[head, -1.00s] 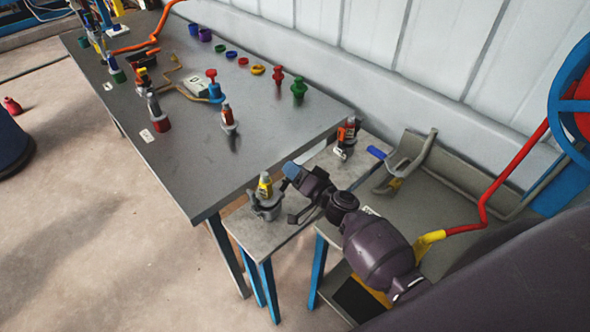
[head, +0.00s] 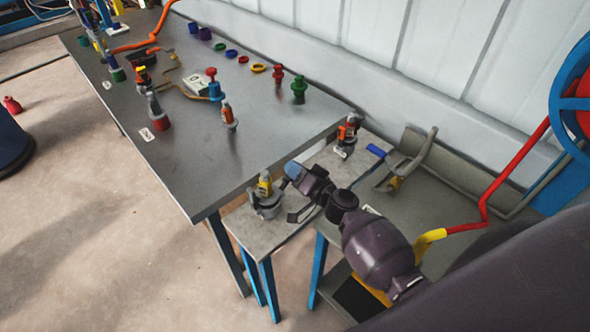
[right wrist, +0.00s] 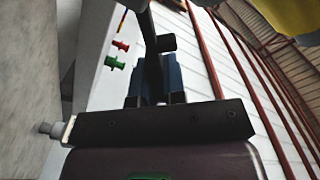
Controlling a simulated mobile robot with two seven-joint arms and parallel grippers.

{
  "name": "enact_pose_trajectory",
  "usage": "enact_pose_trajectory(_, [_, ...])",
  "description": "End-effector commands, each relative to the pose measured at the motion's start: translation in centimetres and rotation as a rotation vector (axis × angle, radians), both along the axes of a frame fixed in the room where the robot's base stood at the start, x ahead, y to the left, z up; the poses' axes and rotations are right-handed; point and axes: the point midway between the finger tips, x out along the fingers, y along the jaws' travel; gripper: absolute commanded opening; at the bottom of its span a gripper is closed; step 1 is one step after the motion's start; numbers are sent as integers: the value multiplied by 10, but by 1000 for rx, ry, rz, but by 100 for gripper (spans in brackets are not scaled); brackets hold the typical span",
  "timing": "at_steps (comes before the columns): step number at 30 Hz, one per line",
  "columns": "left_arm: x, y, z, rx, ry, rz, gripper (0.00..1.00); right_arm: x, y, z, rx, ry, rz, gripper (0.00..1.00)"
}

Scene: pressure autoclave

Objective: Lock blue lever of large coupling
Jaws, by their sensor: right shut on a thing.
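My right gripper (head: 292,171) reaches in from the lower right, over the small grey table. Its tip is close beside a grey fitting with a yellow part (head: 265,190); I cannot tell whether they touch. In the right wrist view its blue-sided jaws (right wrist: 153,88) are shut on a dark bar (right wrist: 151,50). What the bar belongs to is unclear. A blue-handled lever (head: 376,151) stands by a grey forked piece (head: 425,152) on the right-hand table, apart from my gripper. Which piece is the large coupling is unclear. My left gripper is out of view.
A long dark table (head: 200,185) carries several fittings and coloured rings. An orange-red fitting (head: 348,130) stands at the small table's back corner. A red pipe (head: 484,205) and a blue wheel (head: 563,105) stand at right. The wall closes the back.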

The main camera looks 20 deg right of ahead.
Motion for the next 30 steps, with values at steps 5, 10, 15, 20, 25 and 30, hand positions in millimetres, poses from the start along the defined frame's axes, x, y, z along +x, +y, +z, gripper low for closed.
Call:
enact_pose_trajectory(5, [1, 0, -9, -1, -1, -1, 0, -2, 4, 2, -75, -27, 1, 0])
enact_pose_trajectory(10, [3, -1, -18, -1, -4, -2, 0, -4, 9, 6, -182, -63, 0, 0])
enact_pose_trajectory(15, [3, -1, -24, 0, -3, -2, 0, -6, 16, 13, -300, -105, 2, 0])
enact_pose_trajectory(20, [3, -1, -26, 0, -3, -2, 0, -8, 22, 17, -401, -141, 2, 0])
enact_pose_trajectory(25, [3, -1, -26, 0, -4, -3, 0, -10, 28, 20, -482, -168, 2, 0])
enact_pose_trajectory(30, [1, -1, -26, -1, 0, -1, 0, -11, 31, 22, -533, -186, 2, 0])
